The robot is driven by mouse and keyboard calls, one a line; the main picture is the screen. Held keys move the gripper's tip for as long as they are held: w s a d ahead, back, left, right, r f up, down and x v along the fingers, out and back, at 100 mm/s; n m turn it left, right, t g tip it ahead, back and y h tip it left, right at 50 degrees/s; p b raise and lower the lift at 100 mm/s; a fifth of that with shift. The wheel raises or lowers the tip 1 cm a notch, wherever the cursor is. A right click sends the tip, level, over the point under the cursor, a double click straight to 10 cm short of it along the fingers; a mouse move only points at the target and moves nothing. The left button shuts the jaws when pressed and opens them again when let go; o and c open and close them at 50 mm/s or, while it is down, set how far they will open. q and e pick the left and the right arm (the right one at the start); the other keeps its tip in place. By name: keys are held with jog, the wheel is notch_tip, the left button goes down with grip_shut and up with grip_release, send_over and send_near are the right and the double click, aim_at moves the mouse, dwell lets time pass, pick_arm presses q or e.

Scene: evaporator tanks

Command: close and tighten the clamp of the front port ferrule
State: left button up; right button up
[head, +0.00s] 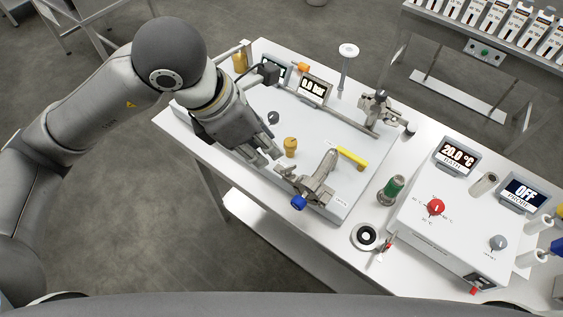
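In the head view, a metal clamp (321,178) sits near the front right of a white panel on the bench. A blue knob (298,202) is at its front end. Whether the clamp is fully closed is too small to tell. My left gripper (270,158) hangs over the panel just left of the clamp, pointing down to the right. Its fingers look apart with nothing seen between them, and they do not appear to touch the clamp. My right gripper is not in view.
A yellow-brown knob (290,146) stands close by the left fingertips. A yellow handle (352,158) lies right of the clamp. Another metal fitting (378,110) stands farther back. A control box (455,225) with a red knob and a green-capped bottle (391,190) are to the right.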

aim_at(288, 170)
pick_arm(q)
jog(key=p+x, duration=0.2)
jog(key=x, duration=0.8)
jog(key=shift+s+d+p, duration=0.1)
jog(key=shift+p, duration=0.2)
grip_shut()
